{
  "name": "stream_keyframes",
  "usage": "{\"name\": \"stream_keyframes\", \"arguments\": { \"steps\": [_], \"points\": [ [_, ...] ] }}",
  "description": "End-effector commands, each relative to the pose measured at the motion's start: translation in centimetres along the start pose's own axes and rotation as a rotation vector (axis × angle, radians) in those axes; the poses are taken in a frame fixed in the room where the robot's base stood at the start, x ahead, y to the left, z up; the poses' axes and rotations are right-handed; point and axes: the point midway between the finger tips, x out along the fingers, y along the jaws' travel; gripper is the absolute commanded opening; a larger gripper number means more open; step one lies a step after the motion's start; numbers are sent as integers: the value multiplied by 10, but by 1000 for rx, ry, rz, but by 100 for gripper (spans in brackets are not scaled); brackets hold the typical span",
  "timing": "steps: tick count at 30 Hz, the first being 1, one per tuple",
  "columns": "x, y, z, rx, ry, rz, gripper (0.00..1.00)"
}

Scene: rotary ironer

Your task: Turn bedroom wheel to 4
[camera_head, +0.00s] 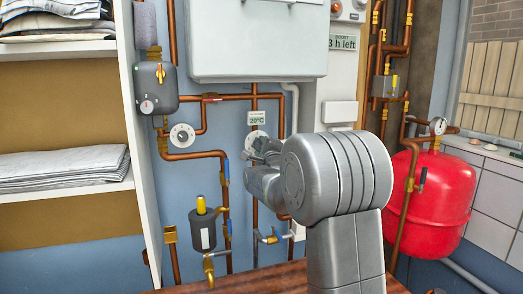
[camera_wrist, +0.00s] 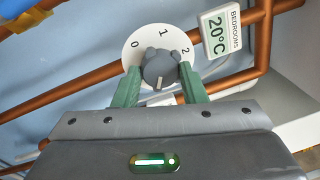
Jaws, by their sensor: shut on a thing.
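The bedroom wheel is a dark grey knob (camera_wrist: 161,66) on a white round dial (camera_wrist: 133,52). The numbers 0, 1 and 2 show along its upper side; the rest of the scale is hidden behind my gripper. A pale mark on the knob points toward the bottom of the wrist view, so its number cannot be read. My gripper (camera_wrist: 160,76) has its two green fingers closed on either side of the knob. A sign reading BEDROOMS 20°C (camera_wrist: 221,34) is beside the dial. In the head view, the dial (camera_head: 255,139) is partly hidden by my arm.
Copper pipes (camera_head: 196,154) run around the dial. A second white dial (camera_head: 182,135) and a grey pump (camera_head: 156,85) are to its left. A white boiler casing (camera_head: 258,45) hangs above. A red tank (camera_head: 440,200) stands at right, and shelves with folded linen (camera_head: 65,165) at left.

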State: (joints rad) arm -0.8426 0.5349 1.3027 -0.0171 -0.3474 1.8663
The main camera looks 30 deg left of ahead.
Motion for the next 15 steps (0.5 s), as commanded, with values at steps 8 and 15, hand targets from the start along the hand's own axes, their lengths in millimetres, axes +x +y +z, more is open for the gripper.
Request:
{"name": "stream_keyframes", "arguments": {
  "steps": [8,15],
  "points": [
    [0,2,-1,4,2,3,15],
    [0,1,0,2,1,2,60]
  ]
}}
